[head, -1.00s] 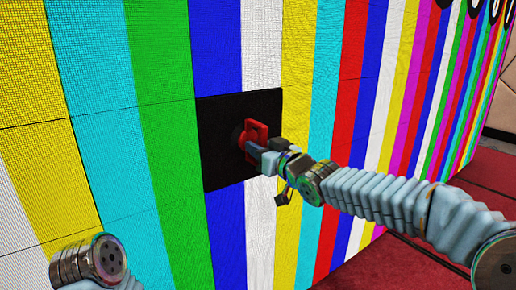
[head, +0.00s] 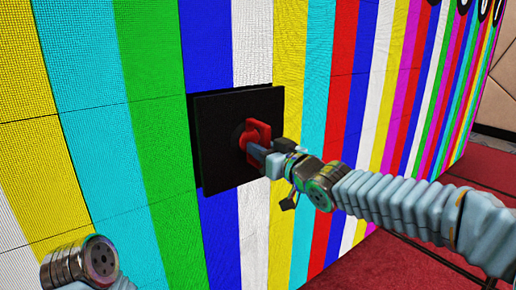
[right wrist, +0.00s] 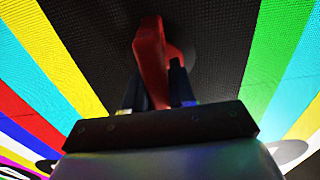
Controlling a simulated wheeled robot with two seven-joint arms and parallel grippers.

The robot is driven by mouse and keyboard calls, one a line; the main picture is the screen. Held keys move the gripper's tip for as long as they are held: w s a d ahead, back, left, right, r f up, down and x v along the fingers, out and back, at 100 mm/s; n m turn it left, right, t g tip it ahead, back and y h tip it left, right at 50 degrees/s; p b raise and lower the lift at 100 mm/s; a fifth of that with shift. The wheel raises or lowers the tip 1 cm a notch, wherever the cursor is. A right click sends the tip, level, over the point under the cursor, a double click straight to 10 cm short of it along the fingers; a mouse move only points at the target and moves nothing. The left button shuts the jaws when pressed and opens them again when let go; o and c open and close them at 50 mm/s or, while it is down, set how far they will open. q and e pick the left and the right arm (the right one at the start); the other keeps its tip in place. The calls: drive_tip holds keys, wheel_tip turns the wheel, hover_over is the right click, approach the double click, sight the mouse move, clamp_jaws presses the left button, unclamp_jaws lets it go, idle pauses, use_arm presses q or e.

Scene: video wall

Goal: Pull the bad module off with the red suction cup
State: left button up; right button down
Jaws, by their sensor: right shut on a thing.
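The bad module (head: 222,125) is a black square panel in the striped video wall. In the head view it stands a little out from the wall, with a dark gap along its left and top edges. The red suction cup (head: 257,131) sits on the face of the module. My right gripper (head: 262,150) is shut on the cup's red handle. In the right wrist view the red handle (right wrist: 150,60) stands between the dark fingers, with the black module face (right wrist: 225,30) behind it. My left arm shows at the lower left, but its gripper is out of view.
The video wall (head: 160,100) shows vertical colour stripes and runs back to the right. A red floor (head: 370,262) lies at the lower right. The space in front of the wall, between my arms, is clear.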

drive_tip(key=shift+v, duration=1.35)
drive_tip(key=shift+r, duration=0.15)
